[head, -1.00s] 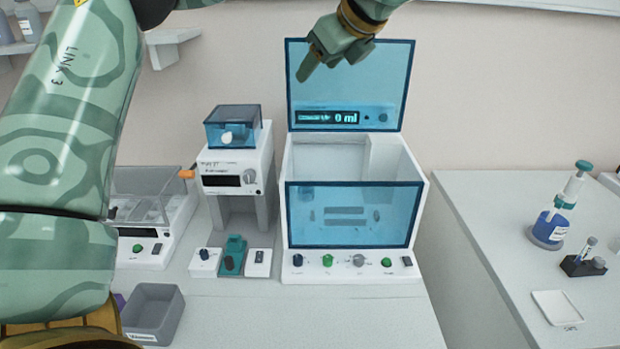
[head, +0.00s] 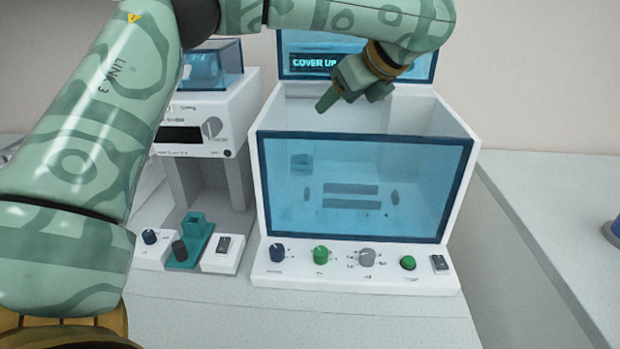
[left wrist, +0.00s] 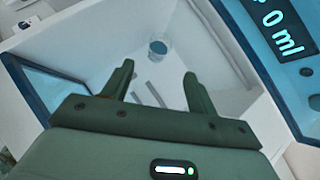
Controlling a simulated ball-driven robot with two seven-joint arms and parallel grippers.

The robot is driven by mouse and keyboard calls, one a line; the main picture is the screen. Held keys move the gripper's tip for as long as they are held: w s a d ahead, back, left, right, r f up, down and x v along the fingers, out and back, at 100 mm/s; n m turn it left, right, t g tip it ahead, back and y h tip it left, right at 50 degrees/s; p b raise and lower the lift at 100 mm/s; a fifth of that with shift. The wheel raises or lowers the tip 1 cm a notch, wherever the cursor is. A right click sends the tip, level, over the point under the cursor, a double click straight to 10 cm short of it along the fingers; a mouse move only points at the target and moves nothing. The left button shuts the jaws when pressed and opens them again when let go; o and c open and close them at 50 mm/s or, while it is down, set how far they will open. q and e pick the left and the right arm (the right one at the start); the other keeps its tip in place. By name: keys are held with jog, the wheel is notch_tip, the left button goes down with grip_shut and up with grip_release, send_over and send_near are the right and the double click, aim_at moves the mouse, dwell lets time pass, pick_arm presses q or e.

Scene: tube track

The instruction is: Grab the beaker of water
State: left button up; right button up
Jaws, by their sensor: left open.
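A small clear beaker with bluish water (left wrist: 158,48) stands inside a white machine, near its far wall in the left wrist view. In the head view a small bluish shape, likely the beaker (head: 301,163), shows faintly through the machine's blue front panel. My left gripper (head: 338,98) is over the machine's open top, pointing down into it. In the left wrist view its two fingers (left wrist: 158,82) are apart with nothing between them, and the beaker appears beyond the fingertips. My right gripper is not in view.
The white machine (head: 262,200) has its blue lid (head: 290,70) raised, with a display reading COVER UP. Its walls and front panel (head: 365,225) surround the opening. Knobs line its front. Another device (head: 200,110) stands close on the left. The counter in front (head: 300,315) is clear.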

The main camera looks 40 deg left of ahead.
pick_arm(q)
jog(key=b+x, duration=0.2)
jog(key=x, duration=0.4)
jog(key=d+f+b+x, duration=0.1)
jog(key=b+x, duration=0.2)
jog(key=x, duration=0.3)
jog(key=d+f+b+x, duration=0.1)
jog(key=b+x, duration=0.1)
jog(key=x, duration=0.4)
jog(key=shift+w+a+f, duration=0.1)
jog(key=shift+w+f, duration=0.2)
jog(key=shift+f, duration=0.05)
jog(key=shift+w+a+f, duration=0.1)
jog(key=shift+a+f, duration=0.15)
jog(key=shift+a, duration=0.15)
jog(key=shift+r, duration=0.1)
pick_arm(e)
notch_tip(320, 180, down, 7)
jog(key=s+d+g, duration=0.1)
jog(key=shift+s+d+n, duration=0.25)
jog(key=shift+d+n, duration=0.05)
pick_arm(q)
jog(key=c, duration=0.6)
